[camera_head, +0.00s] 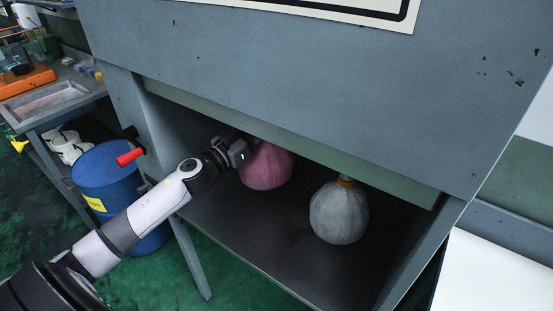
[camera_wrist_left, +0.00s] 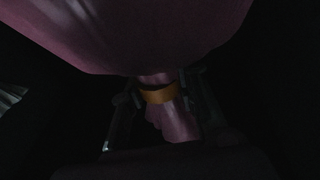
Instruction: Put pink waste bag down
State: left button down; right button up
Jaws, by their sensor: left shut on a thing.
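The pink waste bag (camera_head: 266,167) is inside the dark compartment of the grey cabinet, at its left part. My left gripper (camera_head: 240,150) reaches in from the left and is at the bag's top. In the left wrist view the pink bag (camera_wrist_left: 140,35) fills the upper part, and its neck with an orange band (camera_wrist_left: 160,94) sits between the two fingers (camera_wrist_left: 160,110), which are shut on it. I cannot tell whether the bag's bottom touches the shelf (camera_head: 250,235). My right gripper is not in view.
A grey-white waste bag (camera_head: 339,213) with an orange tie stands on the shelf to the right of the pink one. The cabinet's upper panel (camera_head: 300,85) overhangs the opening. A blue barrel (camera_head: 107,180) and a red handle (camera_head: 130,157) are at the left. The shelf's front middle is clear.

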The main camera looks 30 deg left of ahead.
aim_at(262, 145)
pick_arm(q)
notch_tip(262, 145, down, 5)
jog(key=shift+f+b, duration=0.2)
jog(key=shift+b, duration=0.3)
jog(key=shift+f, duration=0.2)
jog(key=c, duration=1.2)
grip_release()
jog(key=shift+c, duration=0.2)
jog(key=shift+s+r, duration=0.1)
jog(key=shift+r, duration=0.05)
jog(key=shift+s+f, duration=0.2)
jog(key=shift+s, duration=0.1)
jog(key=b+v, duration=0.2)
jog(key=v, duration=0.9)
jog(key=shift+r, duration=0.2)
